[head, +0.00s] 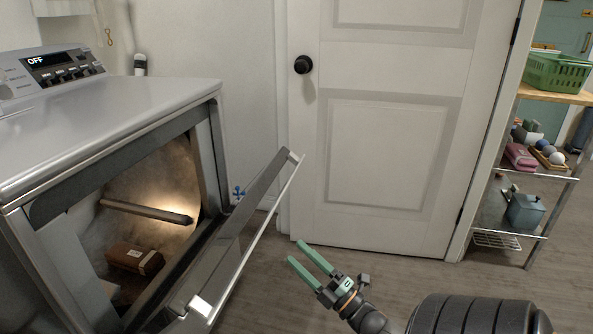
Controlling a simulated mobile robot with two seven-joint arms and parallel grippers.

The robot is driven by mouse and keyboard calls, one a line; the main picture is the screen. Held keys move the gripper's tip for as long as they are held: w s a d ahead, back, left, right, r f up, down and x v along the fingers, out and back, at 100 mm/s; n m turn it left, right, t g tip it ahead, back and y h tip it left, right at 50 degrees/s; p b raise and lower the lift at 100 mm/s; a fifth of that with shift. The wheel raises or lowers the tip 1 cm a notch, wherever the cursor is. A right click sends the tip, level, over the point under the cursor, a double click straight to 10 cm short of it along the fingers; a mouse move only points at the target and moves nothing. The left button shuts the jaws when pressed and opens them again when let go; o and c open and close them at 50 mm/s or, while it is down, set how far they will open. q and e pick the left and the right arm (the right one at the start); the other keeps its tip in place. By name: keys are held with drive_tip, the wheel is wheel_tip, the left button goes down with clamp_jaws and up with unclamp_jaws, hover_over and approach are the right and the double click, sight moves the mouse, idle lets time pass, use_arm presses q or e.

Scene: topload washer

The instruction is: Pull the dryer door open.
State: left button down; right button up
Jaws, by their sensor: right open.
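The grey dryer (110,115) stands at the left of the head view, its display reading OFF. Its door (243,218) is open, tilted outward from the front and apart from the top of the opening. The lit drum (165,180) shows behind it. My right gripper (295,251) has green fingers, is open and empty, and is at the lower middle, to the right of the door's outer edge. It appears apart from the door. My left gripper is not in view.
A brown object (135,260) lies in the drum. A white room door (390,130) with a black knob (303,64) is shut behind. A metal shelf (548,176) with a green basket (557,72) stands at the right. The floor (400,275) between is clear.

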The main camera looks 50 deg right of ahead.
drive_tip(key=shift+s+f, duration=0.3)
drive_tip(key=shift+s, duration=0.1)
drive_tip(key=shift+r, duration=0.1)
